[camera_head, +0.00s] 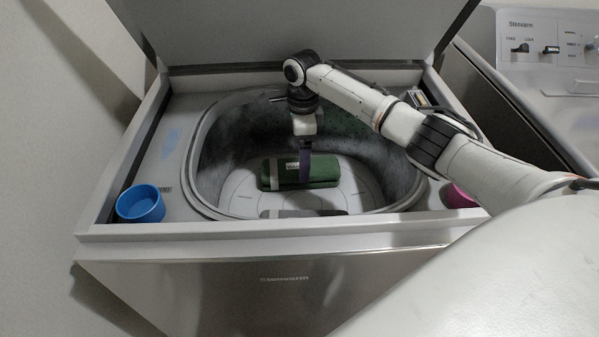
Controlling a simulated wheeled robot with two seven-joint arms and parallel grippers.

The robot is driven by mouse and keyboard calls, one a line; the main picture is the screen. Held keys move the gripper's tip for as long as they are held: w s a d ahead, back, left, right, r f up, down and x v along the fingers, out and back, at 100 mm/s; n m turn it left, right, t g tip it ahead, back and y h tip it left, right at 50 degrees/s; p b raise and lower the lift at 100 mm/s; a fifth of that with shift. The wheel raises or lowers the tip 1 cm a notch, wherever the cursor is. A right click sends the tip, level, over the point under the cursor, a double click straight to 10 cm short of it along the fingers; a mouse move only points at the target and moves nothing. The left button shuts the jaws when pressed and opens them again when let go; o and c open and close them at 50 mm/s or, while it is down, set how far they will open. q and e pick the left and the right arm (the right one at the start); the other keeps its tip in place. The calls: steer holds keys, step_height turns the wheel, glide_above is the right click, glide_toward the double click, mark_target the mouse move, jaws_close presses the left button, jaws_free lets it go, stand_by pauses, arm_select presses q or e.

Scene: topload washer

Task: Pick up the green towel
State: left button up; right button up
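The green towel (322,171) is a rolled or folded bundle lying on the bottom of the washer tub (240,195). A pale band or label shows near its left end. My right arm comes in from the right and reaches down into the tub. My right gripper (305,172) points down at the towel's middle, with a dark finger overlapping the towel in the picture. I cannot tell whether it touches the towel or whether the fingers are open or closed. My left gripper is not in view.
The washer lid (290,30) stands open behind the tub. A blue cup (141,205) sits at the front left corner of the washer top, and a pink cup (459,197) at the front right, partly hidden by my arm. A second appliance (545,75) stands at the right.

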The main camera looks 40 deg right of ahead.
step_height(320, 180, down, 5)
steer(key=shift+w+a+f+b, duration=0.1)
steer(key=shift+w+f+b, duration=0.05)
steer(key=shift+b, duration=0.4)
steer(key=c, duration=1.2)
steer(key=shift+c, duration=0.2)
